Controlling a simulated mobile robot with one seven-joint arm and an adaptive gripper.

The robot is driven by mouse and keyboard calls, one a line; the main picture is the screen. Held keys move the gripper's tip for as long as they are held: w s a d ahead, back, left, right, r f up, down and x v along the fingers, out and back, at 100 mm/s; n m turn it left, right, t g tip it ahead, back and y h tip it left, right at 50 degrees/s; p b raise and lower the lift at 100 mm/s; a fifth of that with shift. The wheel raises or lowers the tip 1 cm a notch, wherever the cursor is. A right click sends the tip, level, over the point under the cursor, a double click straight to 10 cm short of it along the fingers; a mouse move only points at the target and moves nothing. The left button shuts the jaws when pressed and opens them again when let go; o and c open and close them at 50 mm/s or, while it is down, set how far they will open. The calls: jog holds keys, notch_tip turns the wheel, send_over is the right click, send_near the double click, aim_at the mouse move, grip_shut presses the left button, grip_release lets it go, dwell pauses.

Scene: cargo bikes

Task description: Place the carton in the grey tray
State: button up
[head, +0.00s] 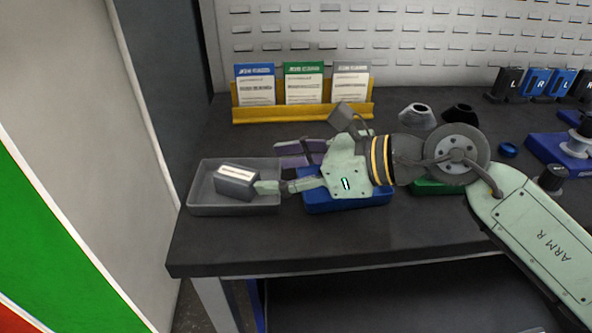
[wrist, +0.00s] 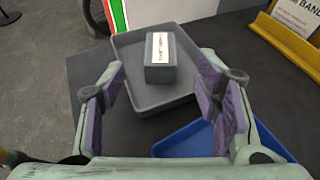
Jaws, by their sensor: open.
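The carton (head: 236,183) is a small dark grey box with a white label on top. It sits inside the grey tray (head: 199,200) at the left end of the workbench, and looks slightly tilted in the head view. In the wrist view the carton (wrist: 161,72) stands in the grey tray (wrist: 135,97), ahead of my gripper. My gripper (wrist: 163,100) is open, with its purple-padded fingers apart and nothing between them. In the head view my gripper (head: 266,175) reaches in from the right, at the tray's right side; one finger partly overlaps the carton's edge.
A blue tray (head: 345,200) lies under my gripper, right of the grey tray. A yellow holder (head: 300,113) with several card packets stands behind. Grey and black parts (head: 417,115) and lettered blocks (head: 535,82) are at the right. The bench's front edge is bare.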

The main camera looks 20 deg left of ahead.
jog(key=shift+v, duration=1.35)
